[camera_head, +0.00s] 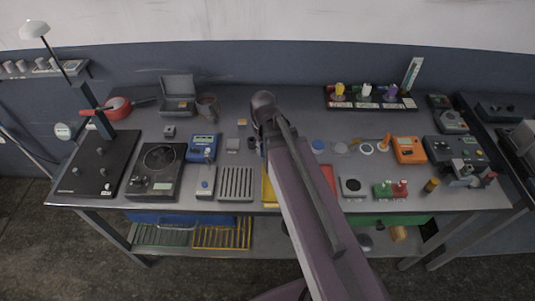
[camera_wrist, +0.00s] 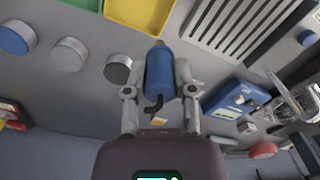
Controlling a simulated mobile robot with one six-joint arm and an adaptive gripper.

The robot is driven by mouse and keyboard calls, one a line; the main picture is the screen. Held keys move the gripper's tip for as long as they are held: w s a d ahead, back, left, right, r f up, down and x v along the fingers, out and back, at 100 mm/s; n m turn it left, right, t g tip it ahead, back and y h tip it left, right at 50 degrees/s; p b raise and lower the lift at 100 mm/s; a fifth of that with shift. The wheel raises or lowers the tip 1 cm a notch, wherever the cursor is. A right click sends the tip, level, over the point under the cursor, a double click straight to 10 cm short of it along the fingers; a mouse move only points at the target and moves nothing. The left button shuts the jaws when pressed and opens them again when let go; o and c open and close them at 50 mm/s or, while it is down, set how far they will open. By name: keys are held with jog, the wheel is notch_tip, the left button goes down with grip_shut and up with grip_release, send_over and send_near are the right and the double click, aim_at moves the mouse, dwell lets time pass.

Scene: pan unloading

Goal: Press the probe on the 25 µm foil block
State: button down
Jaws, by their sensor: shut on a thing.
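My gripper (camera_wrist: 160,90) is shut on a blue cylindrical probe (camera_wrist: 159,72) in the wrist view, a finger on each side. A short black cable end shows at the probe's near end; its far end points toward the yellow tray. In the head view my arm hides the gripper and probe. A blue gauge (camera_head: 203,146) with a display stands left of my arm; it also shows in the wrist view (camera_wrist: 233,100). Small blocks lie near it, including a grey one (camera_head: 233,144) and one at the back (camera_head: 242,122). No thickness label is readable, so I cannot tell which is the 25 µm foil block.
Round discs, one blue (camera_wrist: 14,38) and two grey (camera_wrist: 69,54), lie left of the probe in the wrist view. A slotted grey rack (camera_head: 236,183) sits at the front. A turntable-like device (camera_head: 155,172) and an orange meter (camera_head: 408,150) stand farther out.

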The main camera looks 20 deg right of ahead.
jog(key=w+a+r+p, duration=0.1)
jog(key=w, duration=1.1)
jog(key=w+a+r+p, duration=0.1)
jog(key=w+r+p, duration=0.1)
jog(key=w, duration=1)
jog(key=shift+w, duration=0.2)
jog(key=shift+f, duration=0.15)
jog(key=shift+f+b, duration=2.4)
jog(key=shift+b, duration=0.2)
jog(key=shift+s+f+b, duration=0.1)
jog(key=shift+f+b, duration=0.35)
jog(key=shift+b, duration=0.05)
jog(key=shift+r, duration=0.15)
jog(key=shift+r+p, duration=2.4)
jog(key=shift+p, duration=0.15)
